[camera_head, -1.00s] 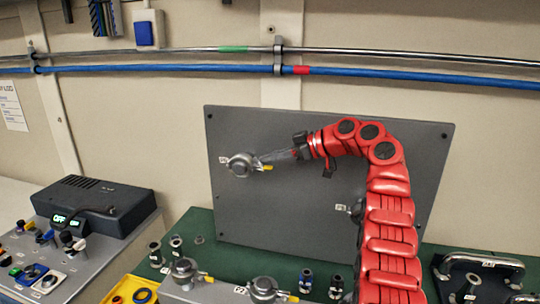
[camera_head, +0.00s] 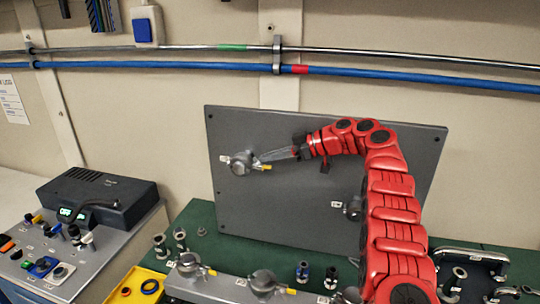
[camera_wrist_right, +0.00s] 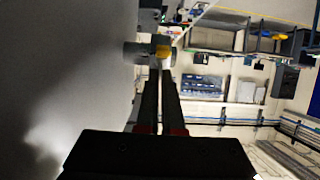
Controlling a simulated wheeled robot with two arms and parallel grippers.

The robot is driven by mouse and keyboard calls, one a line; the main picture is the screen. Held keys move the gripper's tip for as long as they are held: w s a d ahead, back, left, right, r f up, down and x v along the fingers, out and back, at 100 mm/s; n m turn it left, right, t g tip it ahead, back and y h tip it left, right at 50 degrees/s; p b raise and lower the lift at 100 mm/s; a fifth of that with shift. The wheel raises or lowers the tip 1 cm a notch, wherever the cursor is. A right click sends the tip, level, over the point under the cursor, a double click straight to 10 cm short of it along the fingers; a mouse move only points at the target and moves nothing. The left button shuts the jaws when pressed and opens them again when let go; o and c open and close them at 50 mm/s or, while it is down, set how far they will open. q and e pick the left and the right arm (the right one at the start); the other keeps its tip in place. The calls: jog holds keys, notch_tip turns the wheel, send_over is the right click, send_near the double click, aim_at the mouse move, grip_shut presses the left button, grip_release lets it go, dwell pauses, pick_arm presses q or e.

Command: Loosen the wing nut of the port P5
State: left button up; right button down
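A round grey port (camera_head: 241,162) with a yellow wing nut (camera_head: 263,167) sits at the upper left of the dark grey panel (camera_head: 300,210); its label is too small to read. My right gripper (camera_head: 267,157) reaches it from the right, its tips at the yellow wing nut. In the right wrist view, the two dark fingers (camera_wrist_right: 160,75) run close together with a thin gap, and the yellow wing nut (camera_wrist_right: 163,46) shows just beyond their tips. Whether they touch or pinch it is unclear. My left gripper is out of view.
Another port (camera_head: 352,208) on the panel is partly behind my right arm. Below stand grey ports on a block (camera_head: 225,287), loose fittings (camera_head: 303,272), a yellow tray (camera_head: 120,293) and a black control box (camera_head: 97,200). Pipes (camera_head: 180,66) run along the wall above.

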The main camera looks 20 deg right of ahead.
jog(key=c, duration=1)
grip_release()
jog(key=shift+c, duration=0.2)
jog(key=p+v, duration=1.1)
jog(key=v, duration=0.6)
jog(key=shift+s+d, duration=0.15)
jog(key=shift+d, duration=0.05)
